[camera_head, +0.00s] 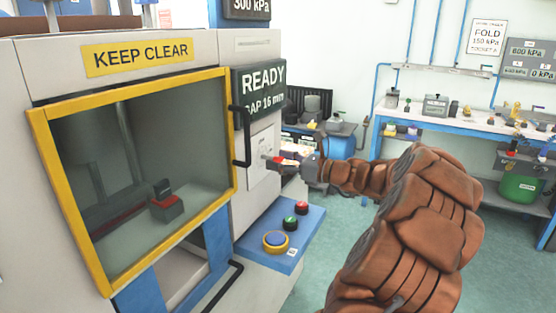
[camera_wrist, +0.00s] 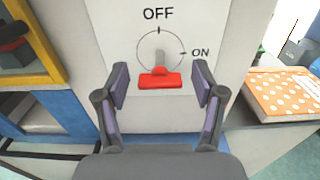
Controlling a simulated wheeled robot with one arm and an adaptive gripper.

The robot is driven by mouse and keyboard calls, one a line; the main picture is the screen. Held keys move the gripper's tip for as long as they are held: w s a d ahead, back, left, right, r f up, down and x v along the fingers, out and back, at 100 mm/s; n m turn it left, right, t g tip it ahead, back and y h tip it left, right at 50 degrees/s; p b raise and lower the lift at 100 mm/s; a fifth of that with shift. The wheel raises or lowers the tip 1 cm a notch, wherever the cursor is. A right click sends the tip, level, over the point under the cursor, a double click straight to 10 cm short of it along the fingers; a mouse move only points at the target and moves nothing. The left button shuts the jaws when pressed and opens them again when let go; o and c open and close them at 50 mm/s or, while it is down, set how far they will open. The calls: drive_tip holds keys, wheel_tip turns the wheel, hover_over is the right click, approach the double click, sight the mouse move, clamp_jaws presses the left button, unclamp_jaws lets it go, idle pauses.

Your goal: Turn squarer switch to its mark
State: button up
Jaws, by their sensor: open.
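The squarer switch (camera_wrist: 160,80) has a red bar handle on a grey stem, in front of a pale plate on the machine's face. A thin dial ring (camera_wrist: 141,47) shows behind it, with a tick and OFF at the top and a tick and ON at the right. The red bar looks level in the wrist view; which mark the switch points to I cannot tell. My gripper (camera_wrist: 162,78) is open, with one finger on each side of the red bar and visible gaps between. In the head view my gripper (camera_head: 290,164) is at the switch plate (camera_head: 262,158).
A yellow-framed window (camera_head: 140,165) fills the machine's front at left. A black handle (camera_head: 241,137) is left of the plate. A blue ledge (camera_head: 270,250) with several buttons juts out below. In the wrist view, an orange dotted box (camera_wrist: 290,93) is at right.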

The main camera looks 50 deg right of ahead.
drive_tip(key=shift+w+a, duration=0.1)
drive_tip(key=shift+w, duration=0.2)
drive_tip(key=shift+c, duration=0.2)
drive_tip(key=c, duration=1.1)
